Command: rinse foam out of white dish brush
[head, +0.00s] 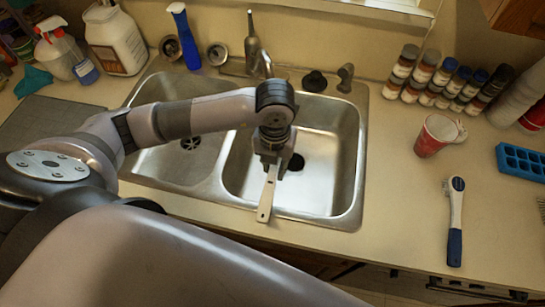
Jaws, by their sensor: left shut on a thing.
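My left gripper (273,164) hangs over the right sink basin (328,150) and is shut on the white dish brush (266,198). The brush's pale flat handle points toward the front rim of the sink, with a hole near its end. The brush head and any foam are hidden by the gripper. The faucet (256,55) stands behind the basins, beyond my arm. I see no running water, though the arm covers part of that area. My right gripper is out of view.
Several spice jars (427,75) line the wall. The front right counter is mostly clear.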

